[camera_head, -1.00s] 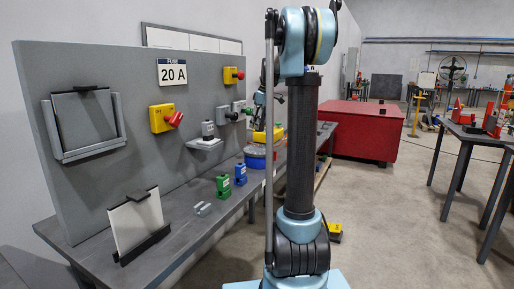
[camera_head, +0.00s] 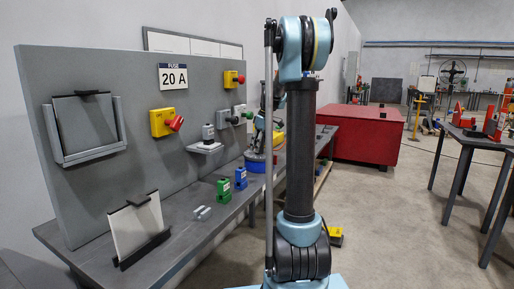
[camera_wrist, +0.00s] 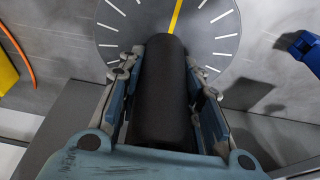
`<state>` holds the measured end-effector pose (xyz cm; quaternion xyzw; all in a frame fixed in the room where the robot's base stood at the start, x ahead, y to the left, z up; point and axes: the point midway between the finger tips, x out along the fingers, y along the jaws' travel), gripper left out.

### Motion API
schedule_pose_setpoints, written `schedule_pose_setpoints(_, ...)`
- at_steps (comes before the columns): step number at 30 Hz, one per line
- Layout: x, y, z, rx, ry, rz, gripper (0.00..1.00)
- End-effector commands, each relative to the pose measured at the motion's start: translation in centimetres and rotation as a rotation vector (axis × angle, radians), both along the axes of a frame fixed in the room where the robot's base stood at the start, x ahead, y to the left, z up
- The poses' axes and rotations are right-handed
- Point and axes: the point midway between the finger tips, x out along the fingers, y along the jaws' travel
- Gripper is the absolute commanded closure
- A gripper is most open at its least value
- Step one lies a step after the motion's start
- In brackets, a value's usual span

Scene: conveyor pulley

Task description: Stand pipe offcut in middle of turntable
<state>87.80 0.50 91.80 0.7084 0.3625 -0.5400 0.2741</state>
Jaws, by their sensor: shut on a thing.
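The pipe offcut (camera_wrist: 163,95) is a dark, nearly black cylinder. My gripper (camera_wrist: 163,60) is shut on it, with one finger along each side. The turntable (camera_wrist: 222,28) is a grey disc with white tick marks and a yellow line; it lies beyond the pipe's far end in the wrist view. The pipe hides part of the disc, and I cannot tell whether its end touches it.
The grey bench (camera_head: 186,226) runs along the panel (camera_head: 130,105). Green (camera_head: 224,190) and blue (camera_head: 240,179) blocks stand in front of the turntable. A white plate in a black holder (camera_head: 137,228) is nearer. The blue item (camera_wrist: 303,48) lies right of the disc.

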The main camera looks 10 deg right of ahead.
Motion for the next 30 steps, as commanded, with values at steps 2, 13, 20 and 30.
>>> schedule_pose_setpoints(2, 0.0, 0.0, -0.1, 0.000, 0.000, 0.000, 1.00)
schedule_pose_setpoints(13, 0.0, -0.1, -0.1, 0.000, 0.000, -0.001, 0.47)
schedule_pose_setpoints(20, -0.1, -0.3, 0.6, 0.000, 0.000, -0.003, 0.47)
schedule_pose_setpoints(30, -1.0, -1.6, 6.3, 0.000, 0.000, -0.004, 0.47)
